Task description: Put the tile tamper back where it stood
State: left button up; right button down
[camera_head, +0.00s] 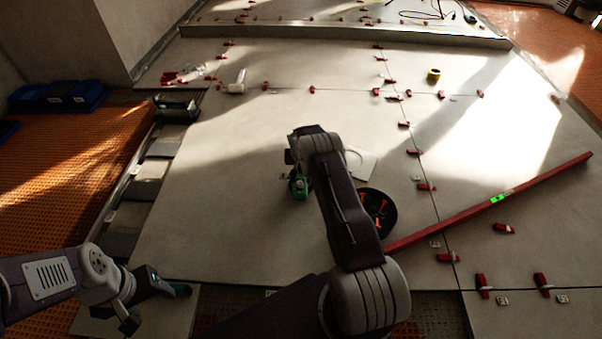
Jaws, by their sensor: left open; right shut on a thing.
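The tile tamper (300,188) shows as a small green and dark shape at the left side of my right wrist, over the large pale tile in the middle. My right gripper (296,171) is shut on it; the wrist hides most of the jaws and much of the tool. I cannot tell whether the tamper touches the tile. My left gripper (158,291) is open and low at the lower left, near the front left edge of the tiles.
A black round dish (376,222) with orange pieces lies right of my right forearm, near a pale square (359,164). A long red level (470,209) lies diagonally at the right. Red clips line the joints. Yellow tape (433,75) stands farther back. Bare tile lies left of my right gripper.

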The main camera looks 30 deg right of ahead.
notch_tip(320, 180, down, 2)
jog(key=shift+f+b, duration=0.15)
jog(key=shift+b, duration=0.35)
jog(key=shift+w+r, duration=0.1)
jog(key=shift+r, duration=0.15)
pick_arm(q)
notch_tip(320, 180, down, 2)
jog(key=shift+f, duration=0.1)
pick_arm(e)
jog(key=shift+f, duration=0.15)
jog(key=c, duration=1.2)
grip_release()
jog(key=shift+c, duration=0.2)
